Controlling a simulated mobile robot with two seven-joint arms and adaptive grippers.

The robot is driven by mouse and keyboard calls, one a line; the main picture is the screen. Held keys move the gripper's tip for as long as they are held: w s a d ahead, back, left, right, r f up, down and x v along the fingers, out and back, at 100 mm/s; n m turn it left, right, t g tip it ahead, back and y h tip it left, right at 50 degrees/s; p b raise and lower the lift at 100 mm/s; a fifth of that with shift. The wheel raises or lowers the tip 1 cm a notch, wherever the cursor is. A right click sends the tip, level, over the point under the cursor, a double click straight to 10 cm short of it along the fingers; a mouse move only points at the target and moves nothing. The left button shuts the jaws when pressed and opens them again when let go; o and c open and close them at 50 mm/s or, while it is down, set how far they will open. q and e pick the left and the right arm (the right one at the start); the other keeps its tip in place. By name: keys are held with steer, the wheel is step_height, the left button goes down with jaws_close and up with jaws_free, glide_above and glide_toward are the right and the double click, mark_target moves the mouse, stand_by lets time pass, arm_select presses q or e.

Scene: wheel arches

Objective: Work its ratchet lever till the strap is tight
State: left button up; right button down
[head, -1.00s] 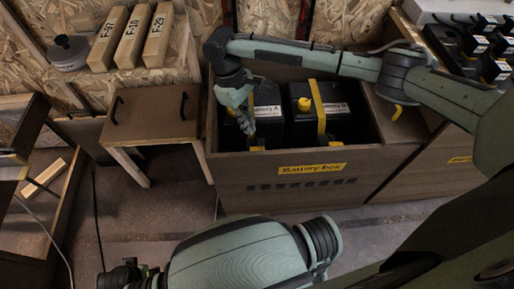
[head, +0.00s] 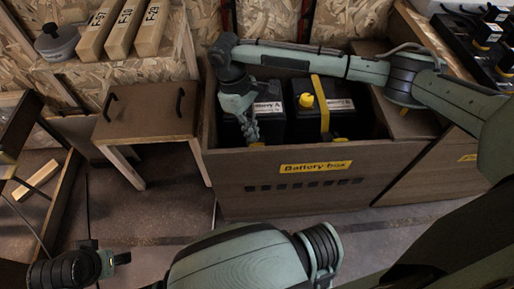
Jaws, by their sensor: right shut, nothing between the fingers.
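Battery A (head: 269,107) and Battery B (head: 340,104) sit side by side in the wooden battery box (head: 385,163). A yellow strap (head: 323,100) crosses Battery B, with a yellow knob (head: 306,101) beside it. My right gripper (head: 253,136) is shut and empty over the front left of Battery A, pointing down. It hides most of that side, including any strap there. A small yellow piece (head: 257,145) shows below its fingertips at the box's front wall; I cannot tell if they touch.
Wooden blocks (head: 150,28) and a grey lidded pot (head: 57,42) are on the back shelf. More batteries (head: 487,33) stand at the top right. The floor before the box is clear.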

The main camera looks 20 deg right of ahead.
mark_target(253, 145)
arm_select(q)
steer(key=shift+a+b+v, duration=0.15)
steer(key=shift+b+v, duration=0.15)
steer(key=shift+v, duration=0.6)
steer(key=shift+a+b+v, duration=0.2)
steer(key=shift+b+v, duration=0.1)
steer(key=shift+v, duration=0.55)
steer(key=shift+a+b+v, duration=0.15)
steer(key=shift+b+v, duration=0.15)
steer(key=shift+v, duration=0.6)
arm_select(e)
steer(key=shift+x, duration=0.95)
arm_select(q)
steer(key=shift+s, duration=0.1)
arm_select(e)
steer(key=shift+f, duration=2.25)
arm_select(q)
steer(key=shift+f, duration=0.2)
steer(key=shift+r, duration=0.1)
arm_select(e)
steer(key=shift+r, duration=0.1)
